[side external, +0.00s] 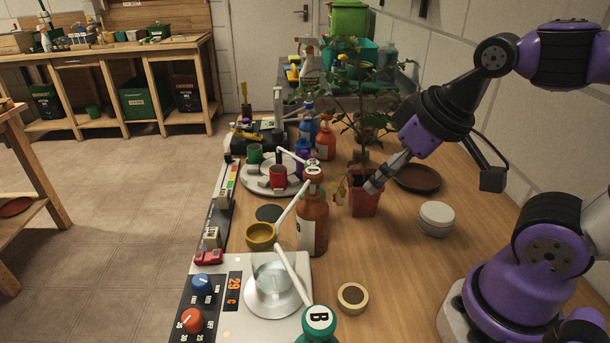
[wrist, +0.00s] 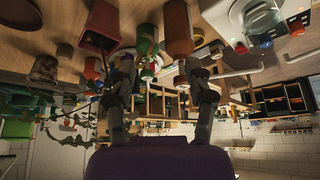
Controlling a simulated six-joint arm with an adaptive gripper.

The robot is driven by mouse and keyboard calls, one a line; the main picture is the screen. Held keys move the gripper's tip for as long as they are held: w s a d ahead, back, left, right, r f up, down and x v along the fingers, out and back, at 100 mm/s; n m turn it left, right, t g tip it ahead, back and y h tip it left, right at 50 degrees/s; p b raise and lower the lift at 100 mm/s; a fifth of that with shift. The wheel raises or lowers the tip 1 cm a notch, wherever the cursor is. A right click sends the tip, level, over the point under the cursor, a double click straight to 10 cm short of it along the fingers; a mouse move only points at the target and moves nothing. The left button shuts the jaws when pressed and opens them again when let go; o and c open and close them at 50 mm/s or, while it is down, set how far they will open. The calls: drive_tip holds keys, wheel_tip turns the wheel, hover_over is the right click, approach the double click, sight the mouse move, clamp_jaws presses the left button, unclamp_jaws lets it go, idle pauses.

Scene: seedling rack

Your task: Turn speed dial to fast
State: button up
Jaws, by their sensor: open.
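A blue dial (side external: 201,284) and an orange-red dial (side external: 192,320) stand on the dark control panel of a white hotplate-like machine (side external: 290,325) at the front left. The lettering around the blue dial is too small to read surely, so I cannot tell which dial sets speed; numbers show around the orange-red one. My gripper (side external: 374,184) is tilted down at the red plant pot, well right of and behind the dials. In the wrist view my gripper (wrist: 163,84) has its two fingers apart with nothing held between them.
A leafy plant stands in the red pot (side external: 363,205). A brown bottle (side external: 313,226) and a green-capped bottle (side external: 318,322) stand near the machine. A glass beaker (side external: 273,278) sits on it. A white lidded jar (side external: 436,217) stands right.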

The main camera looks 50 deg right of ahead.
drive_tip(key=w+a+r+n+g, duration=0.1)
drive_tip(key=w+a+r+n, duration=0.2)
drive_tip(key=w+a+n, duration=0.15)
drive_tip(key=n+g, duration=0.5)
drive_tip(key=n, duration=0.8)
hover_over(200, 279)
wheel_tip(200, 279, down, 6)
drive_tip(key=shift+m, duration=0.25)
wheel_tip(200, 279, down, 9)
drive_tip(key=shift+f, duration=0.2)
clamp_jaws()
